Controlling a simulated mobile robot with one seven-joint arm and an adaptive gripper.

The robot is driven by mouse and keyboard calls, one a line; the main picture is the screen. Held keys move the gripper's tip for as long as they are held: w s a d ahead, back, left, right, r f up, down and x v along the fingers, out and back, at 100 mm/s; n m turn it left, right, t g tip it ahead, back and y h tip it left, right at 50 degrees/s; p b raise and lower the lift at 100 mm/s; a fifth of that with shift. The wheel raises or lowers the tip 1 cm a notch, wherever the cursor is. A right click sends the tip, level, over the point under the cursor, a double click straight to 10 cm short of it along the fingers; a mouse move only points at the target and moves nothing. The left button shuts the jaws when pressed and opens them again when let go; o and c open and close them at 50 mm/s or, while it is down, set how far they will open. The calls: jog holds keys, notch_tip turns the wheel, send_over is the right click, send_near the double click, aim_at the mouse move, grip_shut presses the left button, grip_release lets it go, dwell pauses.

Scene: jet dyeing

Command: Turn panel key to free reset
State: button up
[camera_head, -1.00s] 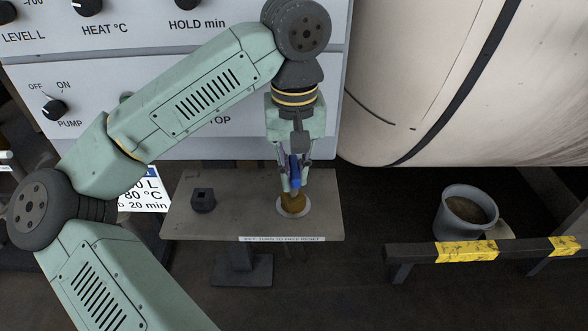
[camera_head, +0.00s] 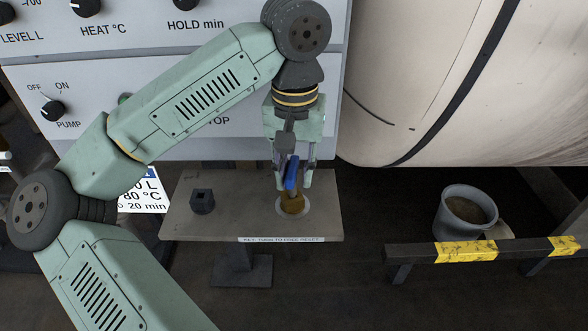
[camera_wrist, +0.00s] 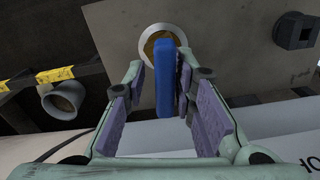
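The blue panel key (camera_head: 291,173) stands in a brass lock (camera_head: 292,204) with a pale ring on the small grey shelf; it leans slightly in the head view. My gripper (camera_head: 294,184) points down over the lock, with one finger on each side of the key. The fingers are spread, and in the wrist view a gap shows between the left pad and the blue key (camera_wrist: 165,77). The right pad is very close to the key; I cannot tell whether it touches. The lock is partly hidden behind the key in the wrist view.
The shelf (camera_head: 225,222) carries a label reading "KEY: TURN TO FREE RESET" and a dark square socket block (camera_head: 202,201) to the left. The control panel (camera_head: 190,55) is behind. A grey bucket (camera_head: 447,215) and a black-and-yellow rail (camera_head: 410,252) stand to the right.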

jog(key=shift+o, duration=0.9)
